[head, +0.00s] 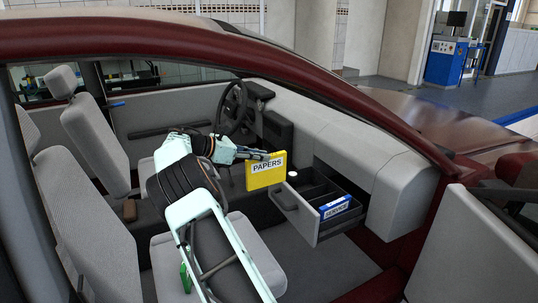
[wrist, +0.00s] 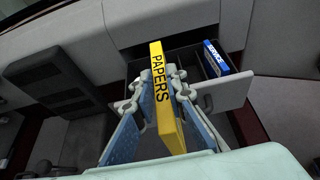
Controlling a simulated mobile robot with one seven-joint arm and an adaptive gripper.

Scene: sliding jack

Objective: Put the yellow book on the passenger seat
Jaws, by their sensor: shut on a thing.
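The yellow book (head: 265,173), marked PAPERS, is held upright at the left side of the open glove box drawer. It also shows in the wrist view (wrist: 158,75), between the two fingers. My gripper (wrist: 163,95) is shut on it; in the head view my gripper (head: 262,156) meets the book's top left part. In the head view I cannot tell whether the book touches the drawer. The passenger seat (head: 255,248) is below and in front of the book, partly covered by my arm. A green item (head: 185,278) lies at its left edge.
The steering wheel (head: 232,107) is behind. A brown item (head: 129,210) sits between the seats. The dark red door frame (head: 400,125) surrounds the opening.

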